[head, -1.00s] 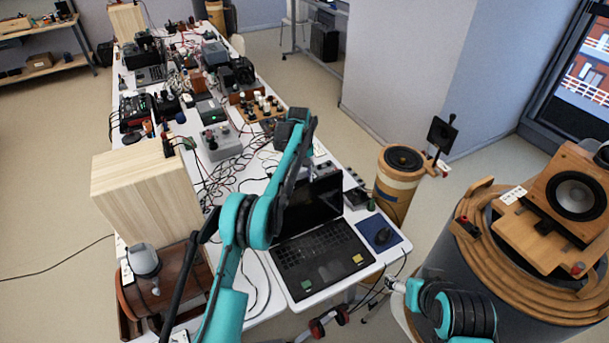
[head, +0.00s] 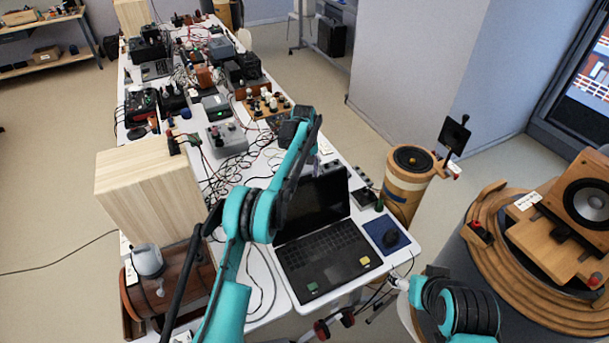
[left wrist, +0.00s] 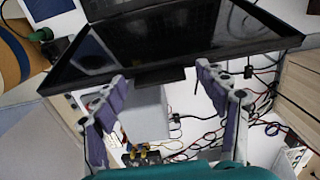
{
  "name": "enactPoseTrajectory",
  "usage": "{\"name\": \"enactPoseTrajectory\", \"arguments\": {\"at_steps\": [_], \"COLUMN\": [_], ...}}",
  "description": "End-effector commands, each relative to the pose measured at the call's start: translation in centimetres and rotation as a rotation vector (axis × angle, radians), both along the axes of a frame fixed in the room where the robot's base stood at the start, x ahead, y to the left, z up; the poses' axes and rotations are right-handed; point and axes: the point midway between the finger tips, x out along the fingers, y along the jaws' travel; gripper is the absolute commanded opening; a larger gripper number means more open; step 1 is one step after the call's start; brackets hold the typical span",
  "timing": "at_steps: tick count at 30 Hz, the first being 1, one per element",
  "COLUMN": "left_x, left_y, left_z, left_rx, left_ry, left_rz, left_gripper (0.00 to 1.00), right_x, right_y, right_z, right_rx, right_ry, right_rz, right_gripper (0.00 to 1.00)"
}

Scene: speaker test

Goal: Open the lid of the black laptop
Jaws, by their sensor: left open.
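The black laptop (head: 318,258) sits on the near end of the white table in the head view, its lid (head: 325,203) raised and its keyboard uncovered. My left arm crosses in front of the lid's left part. My left gripper (head: 318,152) is at the lid's top edge, mostly hidden there behind my wrist. In the left wrist view my left gripper (left wrist: 160,82) is open, its two fingers apart at the edge of the lid (left wrist: 190,40); contact cannot be told. My right arm shows at the lower right, its gripper (head: 399,282) small and unclear.
A pale wooden box (head: 150,195) and a brown case (head: 170,290) stand to the left. Cables and devices crowd the table behind. A round wooden stand with a speaker (head: 590,203) is at right.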

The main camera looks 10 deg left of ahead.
Motion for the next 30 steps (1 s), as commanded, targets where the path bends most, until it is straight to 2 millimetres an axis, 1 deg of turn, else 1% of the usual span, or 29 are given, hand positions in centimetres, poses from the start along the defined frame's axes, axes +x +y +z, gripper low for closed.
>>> {"name": "enactPoseTrajectory", "arguments": {"at_steps": [5,8,11,14,18,21,27,30], "left_x": [0.0,0.0,0.1,0.1,0.3,0.3,0.5,0.4], "left_y": [0.0,0.0,0.0,0.0,0.1,0.2,0.2,0.2], "left_z": [0.2,0.7,2.0,4.0,7.5,9.5,11.2,11.7], "left_rx": [-0.001,-0.001,-0.001,-0.001,-0.001,0.0,0.0,-0.001], "left_ry": [-0.001,-0.001,-0.001,-0.001,-0.001,0.0,0.0,0.001], "left_rz": [0.0,0.0,0.0,0.0,0.0,0.0,0.0,0.0], "left_gripper": [0.72,0.72,0.72,0.72,0.72,0.72,0.72,0.72], "right_x": [0.0,0.0,0.0,0.0,0.0,0.0,0.0,0.0], "right_y": [0.0,0.0,0.0,0.0,0.0,0.0,0.0,0.0], "right_z": [0.0,0.0,0.0,0.0,0.0,0.0,0.0,0.0], "right_rx": [0.0,0.0,0.0,0.0,0.0,0.0,0.0,0.0], "right_ry": [0.0,0.0,0.0,0.0,0.0,0.0,0.0,0.0], "right_rz": [0.0,0.0,0.0,0.0,0.0,0.0,0.0,0.0], "right_gripper": [0.7,0.7,0.7,0.7,0.7,0.7,0.7,0.7]}}
